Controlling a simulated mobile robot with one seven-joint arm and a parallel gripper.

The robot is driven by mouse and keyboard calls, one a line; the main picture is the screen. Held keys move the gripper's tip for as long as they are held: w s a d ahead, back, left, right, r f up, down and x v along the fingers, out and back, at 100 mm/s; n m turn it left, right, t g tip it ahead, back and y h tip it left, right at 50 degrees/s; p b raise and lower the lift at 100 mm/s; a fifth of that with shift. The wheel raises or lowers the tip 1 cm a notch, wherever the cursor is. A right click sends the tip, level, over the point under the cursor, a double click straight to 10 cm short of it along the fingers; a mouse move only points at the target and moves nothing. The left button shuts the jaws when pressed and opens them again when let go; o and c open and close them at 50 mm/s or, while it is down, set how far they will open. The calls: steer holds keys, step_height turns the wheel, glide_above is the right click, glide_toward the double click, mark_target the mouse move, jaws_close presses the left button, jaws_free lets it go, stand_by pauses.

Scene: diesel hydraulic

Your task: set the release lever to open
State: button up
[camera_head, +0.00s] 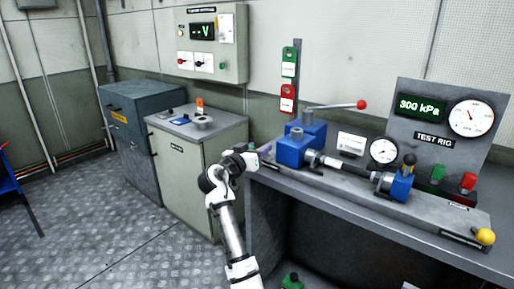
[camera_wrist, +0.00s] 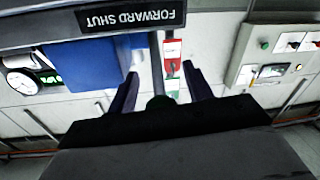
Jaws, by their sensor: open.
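My gripper (camera_head: 254,157) is at the left end of the test bench, beside the blue pump block (camera_head: 291,151). In the wrist view my gripper (camera_wrist: 160,75) is open, its two dark fingers apart. A black label reading "FORWARD SHUT" (camera_wrist: 131,17) is upside down beside the rod. In the head view I cannot make out this lever behind my gripper.
A pump handle with a red ball (camera_head: 361,104) extends above the blue block. The gauge panel (camera_head: 434,140) reads 300 kPa. A yellow ball knob (camera_head: 485,237) is at the bench's front right. A grey cabinet (camera_head: 190,170) stands left of the bench. Floor (camera_head: 110,245) is clear.

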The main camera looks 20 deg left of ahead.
jaws_close()
stand_by(0.4)
steer(key=shift+r, duration=0.1)
